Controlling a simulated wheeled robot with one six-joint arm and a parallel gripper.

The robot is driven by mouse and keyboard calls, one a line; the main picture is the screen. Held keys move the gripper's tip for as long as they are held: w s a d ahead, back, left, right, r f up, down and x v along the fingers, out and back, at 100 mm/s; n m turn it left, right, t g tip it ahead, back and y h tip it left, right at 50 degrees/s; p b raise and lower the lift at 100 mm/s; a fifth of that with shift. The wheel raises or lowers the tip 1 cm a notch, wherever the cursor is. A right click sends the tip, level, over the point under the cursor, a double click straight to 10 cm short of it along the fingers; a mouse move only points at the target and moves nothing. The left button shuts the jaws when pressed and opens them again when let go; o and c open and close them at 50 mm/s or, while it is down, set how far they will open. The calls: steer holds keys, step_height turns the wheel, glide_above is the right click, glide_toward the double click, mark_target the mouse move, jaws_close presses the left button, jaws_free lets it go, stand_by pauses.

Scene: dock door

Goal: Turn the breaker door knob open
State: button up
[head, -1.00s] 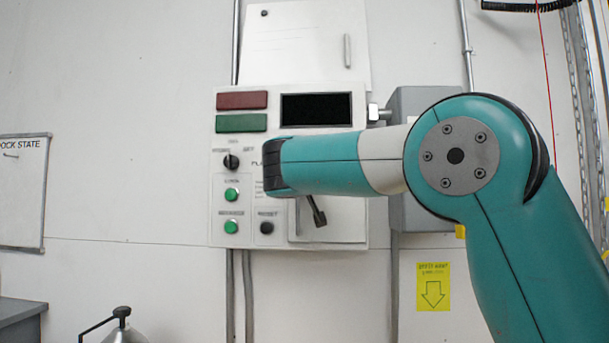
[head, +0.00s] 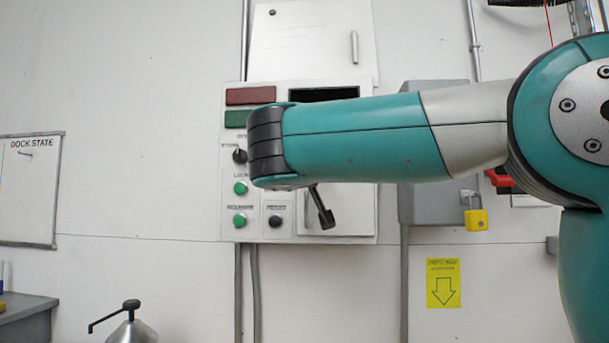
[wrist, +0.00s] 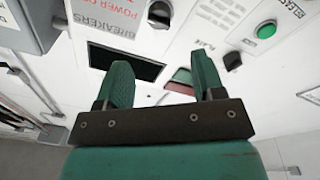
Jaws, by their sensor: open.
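The breaker door (head: 352,213) is the small white door at the lower right of the wall control panel, and looks closed. Its dark knob (head: 322,207), a lever hanging down and slightly right, shows below my forearm. In the wrist view, which is roughly upside down, a dark and silver part (wrist: 160,12) at the top edge looks like this knob, beside the BREAKERS lettering. My gripper (wrist: 163,78) is open, with two teal fingers apart and nothing between them. It appears apart from the knob. In the head view my arm hides the fingers.
The panel carries a selector switch (head: 240,155), green buttons (head: 240,188) and a black button (head: 275,221), close left of the door. A grey box (head: 432,205) with a yellow padlock (head: 476,215) stands to the right. A whiteboard (head: 28,190) hangs at far left.

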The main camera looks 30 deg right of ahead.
steer(key=v, duration=0.6)
steer(key=shift+s+a+b, duration=0.2)
steer(key=shift+s+b, duration=0.1)
steer(key=shift+b, duration=0.15)
steer(key=shift+w, duration=0.1)
steer(key=a+f+n+g+y+p, duration=0.25)
steer(key=f+y, duration=0.25)
steer(key=f, duration=0.3)
steer(key=a+f+n+g+y+p, duration=0.2)
steer(key=a+f+y+p, duration=0.1)
steer(key=f+y, duration=0.3)
steer(key=s+a+f+n+g+y+p, duration=0.1)
steer(key=s+f+g, duration=0.4)
steer(key=s, duration=0.7)
steer(key=s+a+f+n+g+y+p, duration=0.1)
steer(key=s+a+f+g+y+p, duration=0.2)
steer(key=s, duration=0.9)
step_height(320, 180, down, 5)
steer(key=a+g, duration=0.1)
steer(key=g, duration=0.2)
steer(key=shift+s+n, duration=0.3)
steer(key=shift+n, duration=0.05)
steer(key=shift+a+r+g, duration=0.15)
steer(key=shift+g, duration=0.1)
